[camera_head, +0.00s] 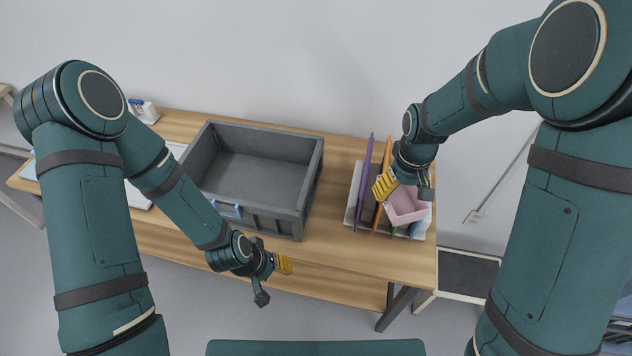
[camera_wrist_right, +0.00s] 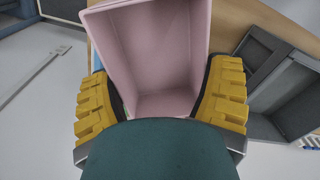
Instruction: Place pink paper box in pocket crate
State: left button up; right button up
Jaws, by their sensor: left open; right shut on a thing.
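The pink paper box (camera_head: 407,206) is at the right end of the table, at the divider rack. My right gripper (camera_head: 404,186) is shut on it. In the right wrist view the open-topped pink box (camera_wrist_right: 155,50) lies between the yellow finger pads of my right gripper (camera_wrist_right: 160,98). Whether the box touches the rack is hard to tell. The dark grey pocket crate (camera_head: 268,130) stands mid-table, open and apparently empty inside; it also shows in the right wrist view (camera_wrist_right: 272,88). My left gripper (camera_head: 274,279) is open and empty in front of the crate.
A rack with purple (camera_head: 364,180) and orange (camera_head: 382,185) upright dividers stands just left of the pink box. A light blue item (camera_head: 229,210) is at the crate's front wall. A small white-and-blue object (camera_head: 143,110) is at the back left. Some tabletop between crate and rack is bare.

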aim_at(254, 188)
jog(key=i+j+u, duration=0.15)
jog(key=j, duration=0.25)
jog(key=i+j+u, duration=0.15)
jog(key=j, duration=0.2)
jog(key=i+j+u, duration=0.15)
jog(key=j, duration=0.2)
jog(key=i+j+u, duration=0.15)
jog(key=j, duration=0.2)
